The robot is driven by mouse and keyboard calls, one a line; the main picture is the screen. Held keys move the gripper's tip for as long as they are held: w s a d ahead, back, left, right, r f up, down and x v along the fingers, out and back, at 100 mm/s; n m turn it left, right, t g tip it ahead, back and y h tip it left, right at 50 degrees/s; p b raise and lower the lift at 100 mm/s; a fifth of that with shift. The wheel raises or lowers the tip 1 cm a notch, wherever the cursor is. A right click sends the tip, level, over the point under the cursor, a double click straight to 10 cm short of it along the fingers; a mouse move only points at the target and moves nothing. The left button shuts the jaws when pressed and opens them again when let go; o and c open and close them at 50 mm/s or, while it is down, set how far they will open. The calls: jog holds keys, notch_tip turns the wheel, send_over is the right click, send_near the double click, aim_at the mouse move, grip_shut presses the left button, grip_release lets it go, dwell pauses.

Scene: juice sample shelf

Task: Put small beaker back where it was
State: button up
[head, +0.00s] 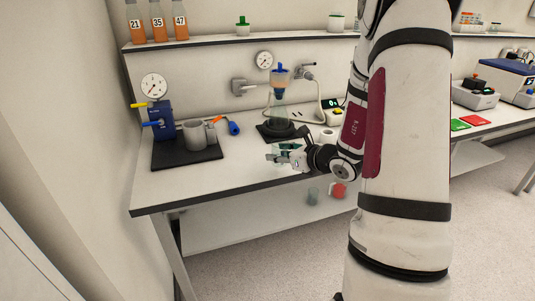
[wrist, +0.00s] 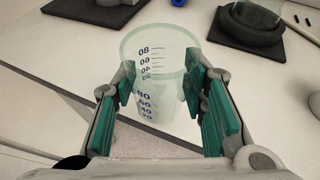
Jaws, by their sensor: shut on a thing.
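The small beaker (wrist: 158,48) is clear with blue volume marks, and in the wrist view it sits upright between the green finger pads. My gripper (wrist: 165,105) is shut on it, one pad against each side. In the head view my gripper (head: 283,157) is over the front part of the bench, left of my arm. The beaker is small and hard to make out there. In the wrist view the bench's front edge passes below the beaker, with the floor showing beneath.
On the bench (head: 175,187) a black mat (head: 172,158) bears a grey cup (head: 194,135) beside a blue device (head: 158,119). A flask (head: 278,116) with an orange-and-blue top stands on a dark base behind my gripper. Numbered orange bottles (head: 158,27) stand on the shelf (head: 215,38). The bench's front left is clear.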

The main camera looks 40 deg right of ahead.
send_over(266, 161)
jog(key=shift+s+f, duration=0.25)
jog(key=shift+f, duration=0.1)
jog(key=shift+w+f, duration=0.15)
jog(key=shift+f, duration=0.75)
jog(key=shift+w+f, duration=0.1)
jog(key=shift+f, duration=0.8)
jog(key=o, duration=1.2)
jog(key=shift+f, duration=0.1)
